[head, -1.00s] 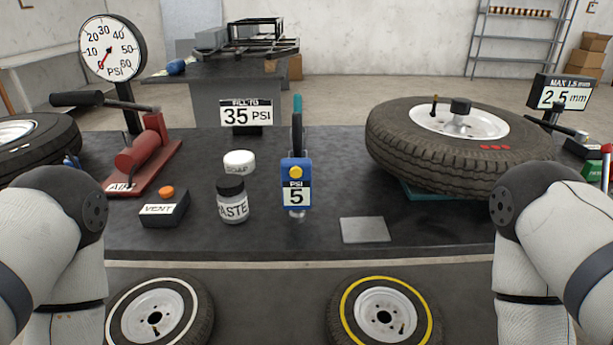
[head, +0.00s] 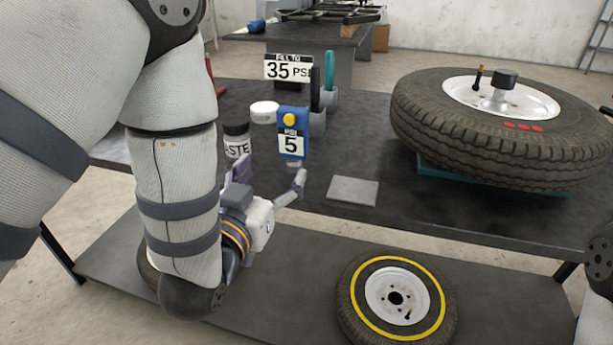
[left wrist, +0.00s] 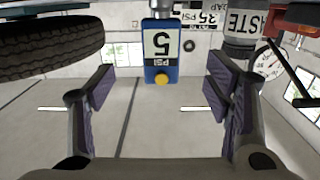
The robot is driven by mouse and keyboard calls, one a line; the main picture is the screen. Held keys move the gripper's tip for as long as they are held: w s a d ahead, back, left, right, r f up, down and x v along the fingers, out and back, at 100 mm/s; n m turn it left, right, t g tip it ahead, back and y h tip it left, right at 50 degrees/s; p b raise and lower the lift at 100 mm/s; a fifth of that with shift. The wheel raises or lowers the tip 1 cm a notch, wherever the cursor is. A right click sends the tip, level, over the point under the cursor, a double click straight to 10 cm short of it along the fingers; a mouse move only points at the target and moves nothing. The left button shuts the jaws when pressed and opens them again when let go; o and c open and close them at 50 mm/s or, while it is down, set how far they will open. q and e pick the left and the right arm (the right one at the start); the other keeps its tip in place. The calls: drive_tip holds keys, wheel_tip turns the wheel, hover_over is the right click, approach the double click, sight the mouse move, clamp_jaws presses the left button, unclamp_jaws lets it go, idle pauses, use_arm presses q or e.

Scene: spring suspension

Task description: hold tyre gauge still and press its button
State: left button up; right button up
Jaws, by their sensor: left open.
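The tyre gauge (head: 292,134) is a blue upright body with a yellow button (head: 290,119) and a PSI display reading 5. It stands near the front edge of the dark bench. My left gripper (head: 290,182) is in front of and below the gauge, apart from it. In the left wrist view the picture is upside down; the gauge (left wrist: 160,53) appears between and beyond the open purple-padded fingers, with its yellow button (left wrist: 161,78) facing me. Nothing is between the fingers. My right gripper is out of view.
A paste jar (head: 236,141) and a white-lidded soap jar (head: 264,112) stand left of the gauge. A grey plate (head: 353,191) lies to its right. A large tyre (head: 500,150) rests at right, and a yellow-ringed wheel (head: 397,304) lies on the lower shelf.

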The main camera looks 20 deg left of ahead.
sight(291, 138)
use_arm(q)
drive_tip(key=w, duration=0.8)
drive_tip(key=w+r+b, duration=0.1)
drive_tip(key=w, duration=0.3)
drive_tip(key=shift+w+d, duration=0.1)
drive_tip(key=shift+w, duration=0.15)
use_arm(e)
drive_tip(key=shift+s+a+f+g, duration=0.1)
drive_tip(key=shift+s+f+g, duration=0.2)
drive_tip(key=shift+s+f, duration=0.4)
use_arm(q)
drive_tip(key=shift+r, duration=0.1)
drive_tip(key=c, duration=1.5)
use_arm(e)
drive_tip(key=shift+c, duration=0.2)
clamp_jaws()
